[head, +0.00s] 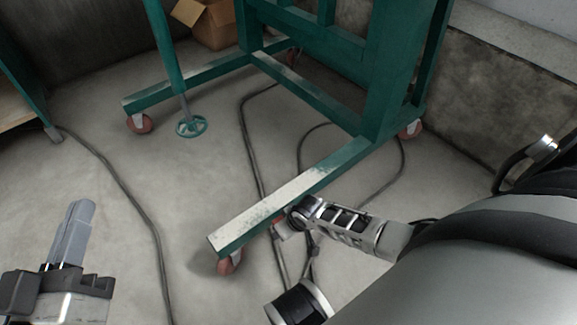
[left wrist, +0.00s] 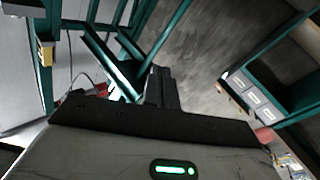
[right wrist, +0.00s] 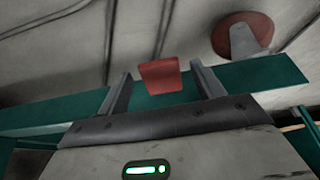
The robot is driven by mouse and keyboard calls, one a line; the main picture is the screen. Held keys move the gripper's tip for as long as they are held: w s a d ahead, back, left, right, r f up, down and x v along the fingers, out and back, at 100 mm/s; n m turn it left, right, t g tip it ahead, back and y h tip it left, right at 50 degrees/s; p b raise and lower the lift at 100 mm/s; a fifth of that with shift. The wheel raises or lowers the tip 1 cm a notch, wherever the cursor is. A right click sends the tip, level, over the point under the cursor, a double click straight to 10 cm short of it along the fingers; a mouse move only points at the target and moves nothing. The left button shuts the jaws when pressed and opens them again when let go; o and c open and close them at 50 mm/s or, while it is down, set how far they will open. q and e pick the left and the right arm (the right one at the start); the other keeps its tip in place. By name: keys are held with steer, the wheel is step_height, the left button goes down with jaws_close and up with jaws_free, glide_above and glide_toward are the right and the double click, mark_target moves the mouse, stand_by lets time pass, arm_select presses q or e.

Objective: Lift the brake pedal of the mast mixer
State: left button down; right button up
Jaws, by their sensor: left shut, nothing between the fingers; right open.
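The mast mixer is a green steel frame (head: 345,75) on red casters. Its near leg (head: 275,198) has worn pale paint on top. The red brake pedal (right wrist: 159,74) shows in the right wrist view against the green leg. My right gripper (right wrist: 162,84) is open, with one finger on each side of the pedal in the picture; I cannot tell whether they touch it. In the head view the right gripper (head: 284,229) is at the near leg's right side, mostly hidden by its wrist. My left gripper (head: 80,220) is shut and empty at the lower left, away from the mixer.
A near red caster (head: 229,262) supports the leg's end; it also shows in the right wrist view (right wrist: 243,35). Dark cables (head: 133,205) run over the concrete floor. A cardboard box (head: 212,24) is behind the frame. A concrete wall (head: 510,90) stands at right.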

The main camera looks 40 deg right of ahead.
steer(key=c, duration=1)
steer(key=shift+w+r+g+p, duration=0.2)
steer(key=shift+r+g+p, duration=0.2)
steer(key=shift+p, duration=0.05)
steer(key=shift+w+r+g+p, duration=0.15)
steer(key=shift+r+g+p, duration=0.15)
steer(key=shift+g+p, duration=0.1)
steer(key=shift+w+g, duration=0.1)
steer(key=shift+g, duration=0.5)
steer(key=shift+w+r+g, duration=0.1)
steer(key=shift+w+g, duration=0.05)
steer(key=shift+g, duration=0.25)
arm_select(q)
steer(key=shift+s+d+f+n+g+y+b, duration=0.15)
steer(key=shift+s+f+n+g, duration=0.15)
steer(key=shift+f, duration=0.15)
steer(key=shift+s+d+f+n+g+y+b, duration=0.15)
steer(key=shift+s+f+n+g, duration=0.15)
steer(key=shift+f, duration=0.15)
arm_select(e)
steer(key=shift+r+g, duration=0.25)
steer(key=shift+g, duration=0.35)
arm_select(q)
steer(key=shift+a, duration=0.1)
arm_select(e)
steer(key=o, duration=1)
